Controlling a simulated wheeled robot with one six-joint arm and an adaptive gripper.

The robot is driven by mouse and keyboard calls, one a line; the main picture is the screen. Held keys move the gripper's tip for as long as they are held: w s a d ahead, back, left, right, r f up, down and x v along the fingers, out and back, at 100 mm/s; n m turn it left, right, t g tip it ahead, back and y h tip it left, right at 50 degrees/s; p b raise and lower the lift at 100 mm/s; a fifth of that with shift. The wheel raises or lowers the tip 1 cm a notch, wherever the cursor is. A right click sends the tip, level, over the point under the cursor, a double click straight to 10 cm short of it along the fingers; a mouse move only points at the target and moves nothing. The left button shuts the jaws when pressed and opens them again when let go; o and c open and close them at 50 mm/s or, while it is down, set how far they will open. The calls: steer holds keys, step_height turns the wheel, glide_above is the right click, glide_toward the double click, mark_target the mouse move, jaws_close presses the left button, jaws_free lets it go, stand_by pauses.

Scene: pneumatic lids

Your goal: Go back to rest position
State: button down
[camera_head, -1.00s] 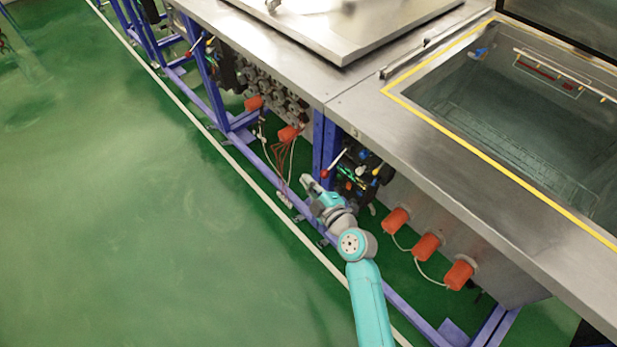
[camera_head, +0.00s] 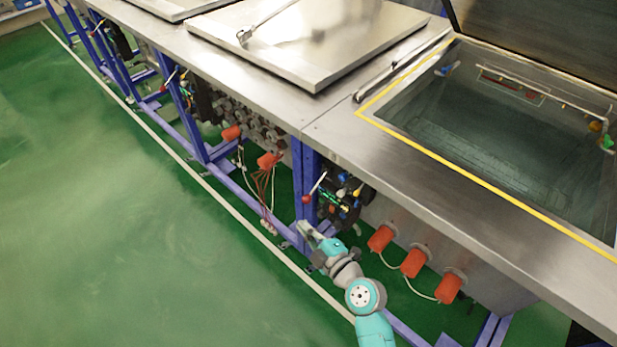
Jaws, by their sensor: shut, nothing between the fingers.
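My gripper (camera_head: 305,231) is at the lower middle of the head view, at the end of my teal and grey arm. Its fingers look shut with nothing held. It is in front of the purple frame post (camera_head: 305,175), below a lever with a red knob (camera_head: 306,198). I cannot tell whether it touches anything there. Behind it, valves with coloured tubes and fittings (camera_head: 345,192) sit under the steel counter.
An open tank (camera_head: 480,120) with a yellow edge and raised lid is at the right. A closed steel lid (camera_head: 320,45) lies left of it. Orange cylinders (camera_head: 414,263) stick out under the counter. Green floor (camera_head: 110,230) at the left is clear.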

steer(key=s+d+f+m+t+h, duration=0.1)
steer(key=s+d+f+m+h, duration=0.3)
steer(key=s+d, duration=0.5)
steer(key=s+d+f+m+h, duration=0.25)
steer(key=s+d+m, duration=0.35)
steer(key=s, duration=0.4)
steer(key=s+d+r+m+h, duration=0.2)
steer(key=s+d+r+m, duration=0.1)
steer(key=s+r, duration=0.4)
steer(key=s+d+r+m+t+h, duration=0.1)
steer(key=s+d+r+m, duration=0.3)
steer(key=s, duration=0.9)
step_height(320, 180, up, 3)
steer(key=shift+r+m+h, duration=0.1)
steer(key=shift+m+h, duration=0.45)
steer(key=shift+m, duration=0.65)
steer(key=shift+s, duration=0.1)
